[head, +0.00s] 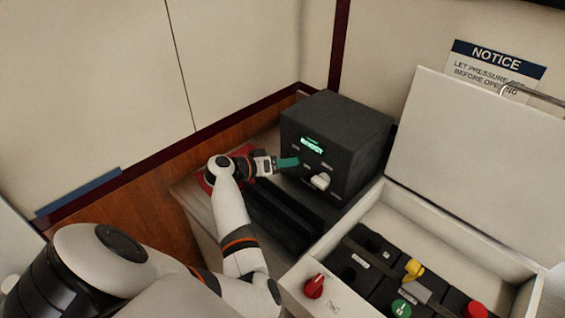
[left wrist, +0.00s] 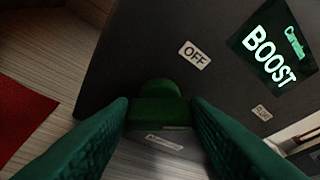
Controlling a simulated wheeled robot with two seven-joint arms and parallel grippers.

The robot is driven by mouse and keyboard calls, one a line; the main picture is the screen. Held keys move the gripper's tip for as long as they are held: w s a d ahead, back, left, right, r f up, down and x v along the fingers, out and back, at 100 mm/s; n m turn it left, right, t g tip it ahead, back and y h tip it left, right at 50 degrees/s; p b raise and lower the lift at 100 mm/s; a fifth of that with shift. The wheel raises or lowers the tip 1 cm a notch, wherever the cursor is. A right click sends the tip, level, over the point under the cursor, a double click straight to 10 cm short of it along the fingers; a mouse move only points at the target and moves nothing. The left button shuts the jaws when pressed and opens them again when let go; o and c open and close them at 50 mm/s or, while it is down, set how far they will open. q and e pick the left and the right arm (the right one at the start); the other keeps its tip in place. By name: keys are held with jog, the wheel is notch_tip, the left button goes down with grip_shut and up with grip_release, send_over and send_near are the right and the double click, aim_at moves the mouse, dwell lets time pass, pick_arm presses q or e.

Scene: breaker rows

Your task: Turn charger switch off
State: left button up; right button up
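The charger is a dark grey box (head: 345,125) with a lit green display (head: 312,145) reading BOOST. The display also shows at the upper right in the left wrist view (left wrist: 272,50). My left gripper (head: 289,162) is at the left side of the charger's front face. In the left wrist view its green fingers stand apart, one on each side of a dark green switch knob (left wrist: 157,100). I cannot tell whether they touch it. An OFF label (left wrist: 194,55) is above and right of the knob. In the head view the gripper hides this knob. My right gripper is out of view.
A white knob (head: 320,181) is on the charger's front, right of my gripper. An open white case (head: 450,235) at the lower right holds a red knob (head: 313,286), yellow and green knobs and dark panels. A red thing (head: 208,181) lies behind my left wrist.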

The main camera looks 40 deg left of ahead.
pick_arm(q)
jog(key=shift+n+h, duration=0.5)
jog(key=shift+c, duration=0.2)
jog(key=o, duration=1)
jog(key=b+v, duration=0.2)
jog(key=v, duration=1)
jog(key=shift+f, duration=0.1)
